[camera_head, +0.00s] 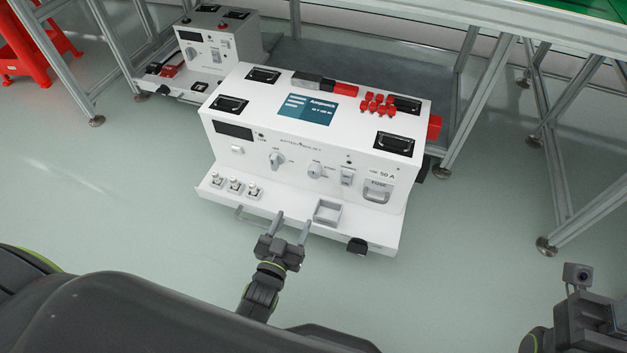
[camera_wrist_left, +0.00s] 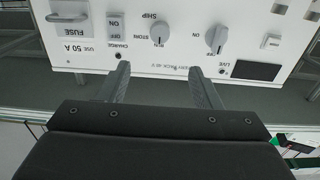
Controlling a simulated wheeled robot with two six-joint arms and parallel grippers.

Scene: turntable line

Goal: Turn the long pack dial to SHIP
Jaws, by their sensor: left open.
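The pack dial (camera_head: 316,170) is a round grey knob on the front of a long white battery pack (camera_head: 225,165). The wrist view shows this dial (camera_wrist_left: 160,33) upside down, with RUN, STORE and SHIP lettering around it. I cannot tell surely which mark it points at. My left gripper (camera_head: 294,220) is open and empty in front of the pack, apart from the dial. In the wrist view its fingers (camera_wrist_left: 160,70) are spread, with the dial beyond the gap. Of my right arm only part of the wrist shows at the lower right; its fingers do not show.
Beside the dial are an ON knob (camera_head: 276,160), a switch (camera_head: 346,177) and a fuse handle (camera_head: 377,194). A front ledge carries small toggles (camera_head: 234,185) and a square frame (camera_head: 327,212). A shorter pack (camera_head: 215,45) stands behind left. Metal table legs (camera_head: 480,105) stand right.

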